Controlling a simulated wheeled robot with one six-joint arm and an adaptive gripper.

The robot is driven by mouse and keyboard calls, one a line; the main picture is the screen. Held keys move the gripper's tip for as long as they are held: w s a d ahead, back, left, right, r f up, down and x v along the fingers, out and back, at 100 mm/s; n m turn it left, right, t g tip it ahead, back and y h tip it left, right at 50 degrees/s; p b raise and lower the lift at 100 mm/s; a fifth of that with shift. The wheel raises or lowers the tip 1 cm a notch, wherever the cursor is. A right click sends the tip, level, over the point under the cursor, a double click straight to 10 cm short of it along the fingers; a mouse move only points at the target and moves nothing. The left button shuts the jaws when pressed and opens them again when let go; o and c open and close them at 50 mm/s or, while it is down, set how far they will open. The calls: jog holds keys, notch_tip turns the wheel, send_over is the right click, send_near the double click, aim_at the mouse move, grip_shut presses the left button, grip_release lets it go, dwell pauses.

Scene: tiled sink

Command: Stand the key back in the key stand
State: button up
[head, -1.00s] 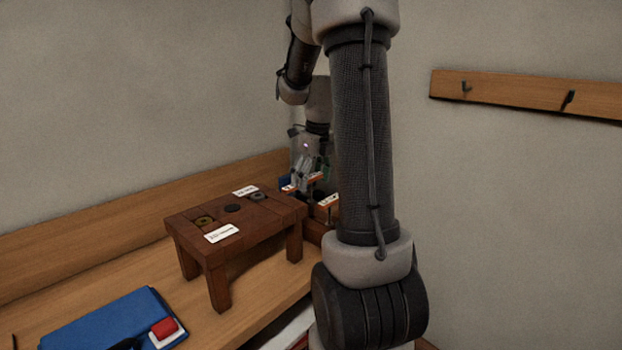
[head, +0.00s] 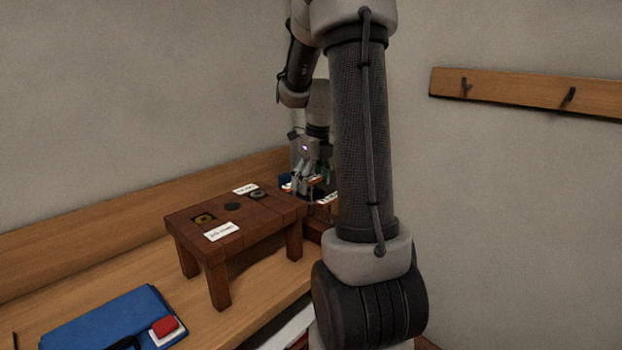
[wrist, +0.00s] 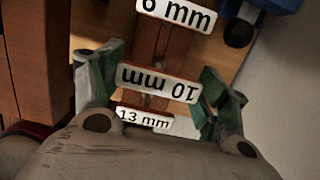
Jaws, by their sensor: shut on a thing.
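My gripper (wrist: 160,92) is shut on a key whose white tag, reading 10 mm upside down (wrist: 158,84), spans between the green-lined fingertips. In the head view my gripper (head: 312,180) is at the far end of the bench, partly behind my arm. The key stand (wrist: 146,40) appears to be the reddish-brown wood below the gripper; it also shows low beside my arm in the head view (head: 314,229). White labels reading 6 mm (wrist: 176,14) and 13 mm (wrist: 144,118) lie on either side of the held tag. The key's shaft and its hole are hidden.
A brown wooden rack (head: 262,217) with round inserts and white labels stands left of the gripper. A blue object (wrist: 275,4) is close by at the upper right of the wrist view. A blue mat (head: 100,325) lies near the bench front. A hook rail (head: 520,92) hangs on the wall.

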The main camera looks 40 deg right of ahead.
jog(key=shift+f, duration=1.7)
jog(key=o, duration=1.2)
jog(key=shift+r, duration=0.1)
notch_tip(320, 180, up, 12)
jog(key=s, duration=0.1)
jog(key=shift+s, duration=0.4)
jog(key=shift+d, duration=0.1)
